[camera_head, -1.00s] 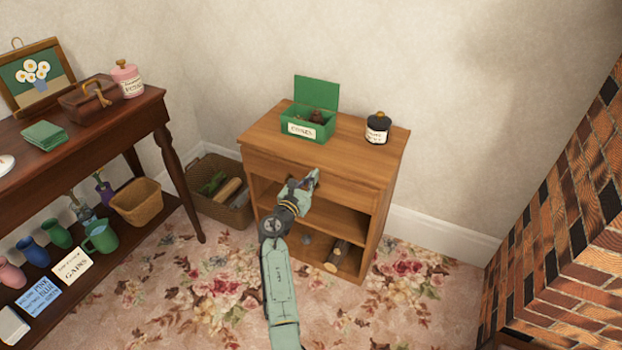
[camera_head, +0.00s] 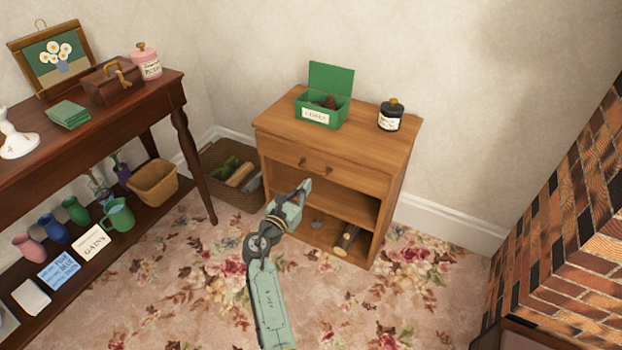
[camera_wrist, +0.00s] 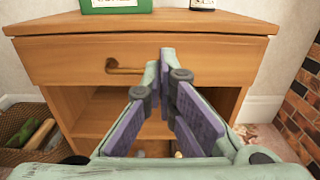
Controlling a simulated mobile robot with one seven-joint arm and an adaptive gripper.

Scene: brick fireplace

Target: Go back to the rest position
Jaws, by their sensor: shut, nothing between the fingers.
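My gripper (camera_head: 303,187) is in front of the wooden cabinet (camera_head: 390,150), a little below its shut drawer (camera_head: 290,157), and apart from it in the head view. In the wrist view my gripper (camera_wrist: 166,75) has its fingertips together and holds nothing. The drawer front (camera_wrist: 200,60) fills the upper middle of the wrist view, with one knob (camera_wrist: 122,67) to the left of the fingers. Part of the cabinet's open shelves is hidden behind my gripper and arm.
An open green box (camera_head: 322,112) and a dark jar (camera_head: 390,115) stand on the cabinet. A wicker basket (camera_head: 236,192) is to its left. A dark side table (camera_head: 160,92) stands at the left. A brick fireplace (camera_head: 570,240) is at the right. Carpet in front of the cabinet is clear.

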